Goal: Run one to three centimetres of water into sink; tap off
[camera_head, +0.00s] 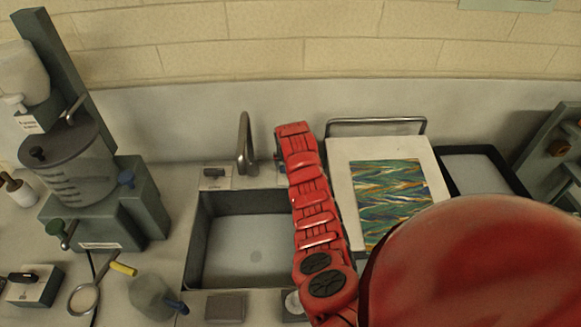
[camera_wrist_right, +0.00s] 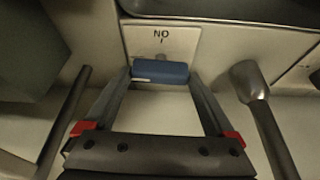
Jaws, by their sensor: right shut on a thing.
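The grey sink (camera_head: 196,243) is set in the counter at the middle of the head view. Its floor looks pale, with a small drain mark; I cannot tell whether water covers it. The curved metal tap spout (camera_head: 245,145) stands at its back edge, with no stream visible. My right arm reaches over the sink's right side to beside the tap, hiding its own gripper there. In the right wrist view, my right gripper (camera_wrist_right: 161,77) is shut on a blue handle (camera_wrist_right: 160,70), below a pale plate (camera_wrist_right: 185,40) lettered "NO". My left gripper is out of view.
A grey dispenser with a clear tank (camera_head: 85,180) stands left of the sink. A white board (camera_head: 341,175) with a marbled sheet (camera_head: 390,190) lies to the right, beside a dark-rimmed tray (camera_head: 508,175). A rounded bottle (camera_head: 150,298) and a magnifier-like ring (camera_head: 84,299) lie front left.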

